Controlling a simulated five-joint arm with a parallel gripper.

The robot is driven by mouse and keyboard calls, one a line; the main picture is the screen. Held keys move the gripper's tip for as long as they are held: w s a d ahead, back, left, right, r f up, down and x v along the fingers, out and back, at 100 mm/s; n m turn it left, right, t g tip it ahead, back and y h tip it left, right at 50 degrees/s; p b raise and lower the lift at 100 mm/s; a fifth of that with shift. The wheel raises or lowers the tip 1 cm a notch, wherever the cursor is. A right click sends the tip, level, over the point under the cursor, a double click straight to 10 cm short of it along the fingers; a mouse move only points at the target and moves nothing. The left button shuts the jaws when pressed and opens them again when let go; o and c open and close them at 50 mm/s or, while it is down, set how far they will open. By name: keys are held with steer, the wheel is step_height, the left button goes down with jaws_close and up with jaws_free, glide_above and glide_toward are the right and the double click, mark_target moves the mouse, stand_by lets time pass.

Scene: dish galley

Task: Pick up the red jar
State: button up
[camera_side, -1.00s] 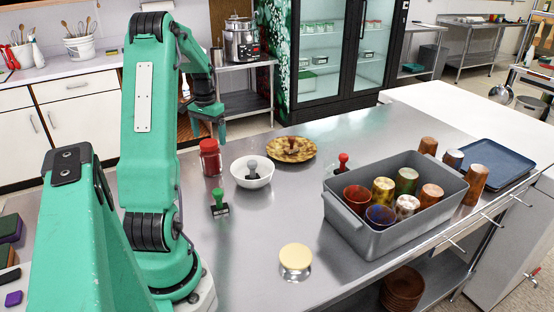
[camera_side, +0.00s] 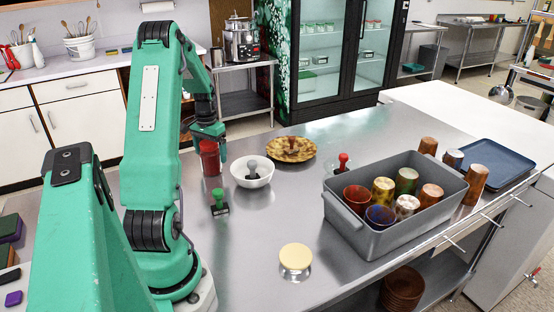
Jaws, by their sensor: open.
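The red jar (camera_side: 209,161) stands upright on the steel counter, left of a white bowl. My gripper (camera_side: 209,146) is open and points down at the jar's top. One finger shows to the right of the jar's upper part and the other is near its left side. The jar's lid is largely hidden by the gripper. I cannot tell whether the fingers touch the jar.
Close right is the white bowl (camera_side: 262,180) with a dark-handled stamp in it. A green stamp (camera_side: 219,203) stands in front. A patterned plate (camera_side: 304,158) lies behind right. A grey bin (camera_side: 380,238) with several cups is at right. The front middle counter is mostly clear.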

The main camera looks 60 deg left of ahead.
mark_target(210, 142)
stand_by(0.5)
steer(key=c, duration=1.4)
steer(key=shift+o, duration=0.2)
steer(key=shift+r, duration=0.1)
steer(key=shift+r, duration=0.55)
step_height(210, 142, up, 3)
steer(key=shift+w+r, duration=0.1)
steer(key=shift+w, duration=0.05)
steer(key=w+d+r, duration=0.5)
steer(key=d+r, duration=0.1)
steer(key=d, duration=0.4)
steer(key=shift+w+r, duration=0.25)
steer(key=shift+w, duration=0.15)
